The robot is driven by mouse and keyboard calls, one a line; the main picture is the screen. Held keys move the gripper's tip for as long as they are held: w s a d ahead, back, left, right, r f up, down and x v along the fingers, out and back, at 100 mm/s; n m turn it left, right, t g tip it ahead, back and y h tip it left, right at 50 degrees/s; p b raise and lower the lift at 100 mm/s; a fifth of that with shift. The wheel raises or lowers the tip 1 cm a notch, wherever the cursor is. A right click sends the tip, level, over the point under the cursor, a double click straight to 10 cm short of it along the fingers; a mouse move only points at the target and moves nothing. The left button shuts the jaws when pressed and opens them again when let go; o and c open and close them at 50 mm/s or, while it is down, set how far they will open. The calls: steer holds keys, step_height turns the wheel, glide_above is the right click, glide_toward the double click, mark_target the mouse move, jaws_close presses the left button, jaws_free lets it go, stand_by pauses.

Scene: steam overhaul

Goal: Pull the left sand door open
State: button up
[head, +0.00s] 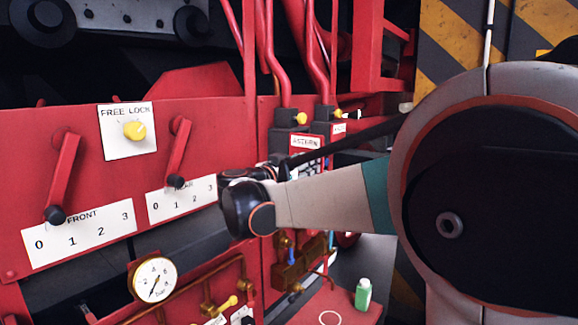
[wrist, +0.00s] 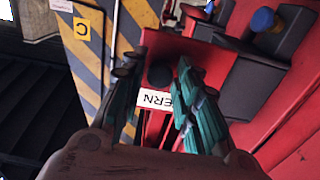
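A red box with a white label ending in "ERN" (wrist: 155,99) lies ahead of my gripper in the wrist view. In the head view a red box with a white "ASTERN" label (head: 305,142) stands beyond my wrist, with a similar narrower box (head: 338,130) to its right. I cannot tell for sure which is the left sand door. My gripper (wrist: 158,72) is open, its teal-padded fingers apart on either side of a dark round knob (wrist: 160,77) on the red face. Contact cannot be told. In the head view my wrist hides most of the gripper.
A pressure gauge (head: 155,280) sits below. A green bottle (head: 363,293) stands low at centre right. Red pipes (head: 270,60) rise behind. Striped panels (head: 450,40) stand at right.

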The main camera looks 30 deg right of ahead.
stand_by(0.3)
steer(key=v, duration=1.2)
